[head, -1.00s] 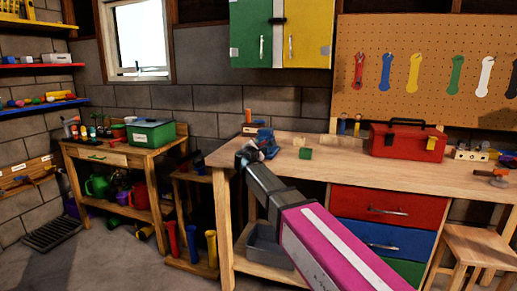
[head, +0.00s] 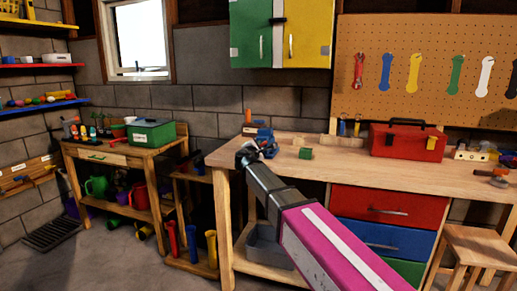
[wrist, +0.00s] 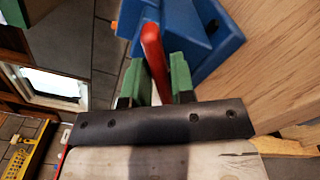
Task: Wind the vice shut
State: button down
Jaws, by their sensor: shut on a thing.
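The blue vice (head: 264,134) is at the left front corner of the wooden workbench, partly hidden behind my gripper in the head view. In the wrist view the blue vice body (wrist: 205,30) fills the top middle. Its red handle (wrist: 152,45) runs down between the green fingers of my gripper (wrist: 157,78). The fingers are shut on this handle. In the head view my gripper (head: 247,153) is small and dark at the bench corner, and the handle cannot be made out there. The gap between the vice jaws is not clear.
A small green block (head: 305,153) lies on the workbench (head: 350,170) right of the vice. A red toolbox (head: 407,142) stands farther right. A stool (head: 470,240) is at the lower right. A side table (head: 120,155) stands at the left, with open floor in front.

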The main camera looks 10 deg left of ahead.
jog(key=m, duration=0.7)
jog(key=shift+d+f, duration=0.1)
jog(key=shift+f, duration=0.1)
jog(key=m, duration=0.7)
jog(key=shift+s+f, duration=0.1)
jog(key=shift+f, duration=0.1)
jog(key=m, duration=0.3)
jog(key=shift+m, duration=0.4)
jog(key=m, duration=0.3)
jog(key=shift+a+m, duration=0.25)
jog(key=shift+m, duration=0.05)
jog(key=m, duration=0.3)
jog(key=shift+a+m, duration=0.15)
jog(key=shift+m, duration=1.85)
jog(key=c, duration=1.1)
grip_release()
